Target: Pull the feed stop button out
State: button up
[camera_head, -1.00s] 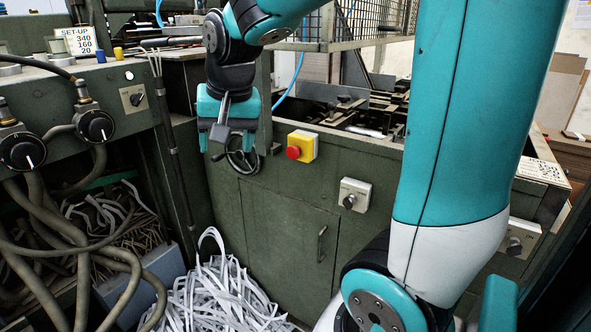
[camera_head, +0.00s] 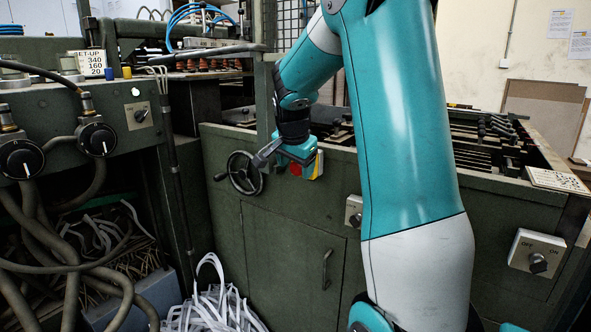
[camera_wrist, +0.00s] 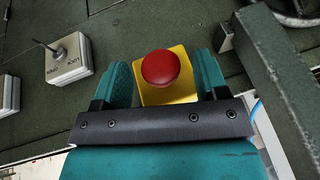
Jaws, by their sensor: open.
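The feed stop button is a red mushroom knob (camera_wrist: 161,68) on a yellow box (camera_wrist: 182,92), mounted on the green machine front. In the head view the red knob (camera_head: 295,169) and yellow box (camera_head: 319,165) are partly hidden by my gripper (camera_head: 290,160). In the wrist view my gripper (camera_wrist: 163,78) is open, with one teal finger left and one right of the yellow box and the red knob between them. Gaps show beside the knob, and neither finger visibly touches it. I cannot tell how deep the fingertips reach.
A black handwheel (camera_head: 245,173) is just left of the button. A grey switch box (camera_head: 353,211) is to its lower right, partly behind my arm, and an OFF/ON switch (camera_head: 537,252) is farther right. White paper strips (camera_head: 215,308) lie on the floor below.

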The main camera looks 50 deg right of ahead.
jog(key=shift+w+d+f, duration=0.1)
jog(key=shift+d+f, duration=0.05)
jog(key=shift+f, duration=0.25)
jog(key=shift+c, duration=0.5)
jog(key=c, duration=1.1)
grip_shut()
jog(key=shift+a, duration=0.65)
jog(key=o, duration=1.2)
grip_release()
